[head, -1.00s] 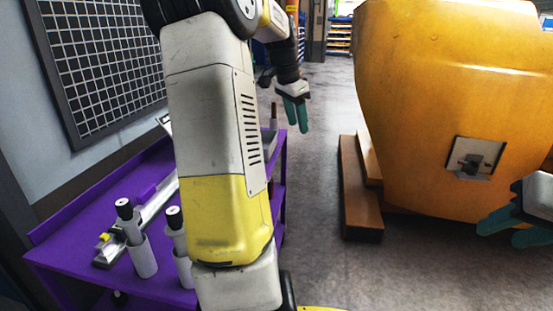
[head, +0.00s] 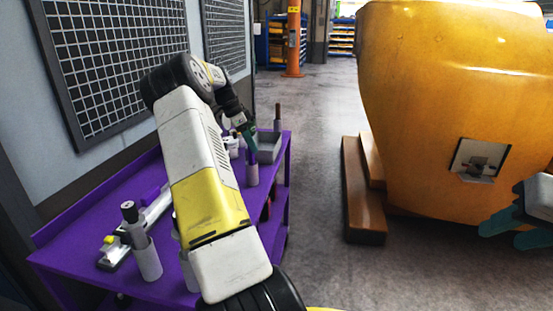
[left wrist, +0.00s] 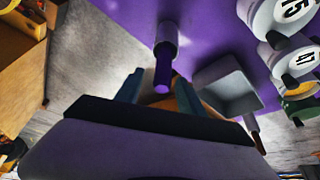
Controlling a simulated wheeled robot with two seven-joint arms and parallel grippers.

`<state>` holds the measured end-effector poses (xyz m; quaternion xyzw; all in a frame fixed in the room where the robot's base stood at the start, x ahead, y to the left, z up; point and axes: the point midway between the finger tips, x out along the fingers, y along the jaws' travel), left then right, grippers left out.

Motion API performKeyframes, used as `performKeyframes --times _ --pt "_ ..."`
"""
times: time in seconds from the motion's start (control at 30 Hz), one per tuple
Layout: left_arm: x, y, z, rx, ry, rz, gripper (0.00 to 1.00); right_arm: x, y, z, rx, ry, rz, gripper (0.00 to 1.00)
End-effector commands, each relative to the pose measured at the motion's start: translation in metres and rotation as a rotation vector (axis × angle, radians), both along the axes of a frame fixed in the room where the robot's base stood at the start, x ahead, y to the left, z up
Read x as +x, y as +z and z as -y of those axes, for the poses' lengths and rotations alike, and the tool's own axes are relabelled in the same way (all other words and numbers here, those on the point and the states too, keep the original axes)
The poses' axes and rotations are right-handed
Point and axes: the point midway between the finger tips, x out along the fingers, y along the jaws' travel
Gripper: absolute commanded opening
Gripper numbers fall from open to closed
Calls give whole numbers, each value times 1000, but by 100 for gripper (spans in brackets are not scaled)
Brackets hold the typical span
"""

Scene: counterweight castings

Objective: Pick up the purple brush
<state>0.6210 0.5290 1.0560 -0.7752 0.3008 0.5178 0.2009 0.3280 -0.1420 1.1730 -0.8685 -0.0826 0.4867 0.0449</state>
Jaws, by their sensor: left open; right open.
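The purple brush (head: 252,157) stands upright in a grey cup (head: 252,176) near the right edge of the purple cart top. In the left wrist view the purple handle (left wrist: 162,76) points toward me out of the cup (left wrist: 167,40). My left gripper (head: 247,134) is open, just above the brush. In the left wrist view its teal fingers (left wrist: 158,88) lie either side of the handle end, with no contact that I can make out. My right gripper (head: 513,226) is open and empty at the right edge of the head view, far from the cart.
A grey bin (head: 270,148) stands beside the brush cup. White numbered jars (left wrist: 290,52) are close by in the left wrist view. Another grey cup (head: 146,258) with a dark-topped tool stands at the cart's near end.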

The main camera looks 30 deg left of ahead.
Motion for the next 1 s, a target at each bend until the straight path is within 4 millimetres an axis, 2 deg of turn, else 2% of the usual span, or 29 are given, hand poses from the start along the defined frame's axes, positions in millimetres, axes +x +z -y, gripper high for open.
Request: performKeyframes --times 0.33,0.57,0.6,0.83,1.0 --pt "11 -44 6 -2 -1 -1 46 0 0 0 0 0 0 41" --pt "12 -48 6 0 0 0 46 0 0 0 0 0 0 41" --pt "12 -48 6 0 0 0 44 0 0 0 0 0 0 41" --pt "12 -48 6 0 0 0 0 0 0 0 0 0 0 41" --pt "12 -48 6 1 0 1 0 0 0 0 0 0 0 41"
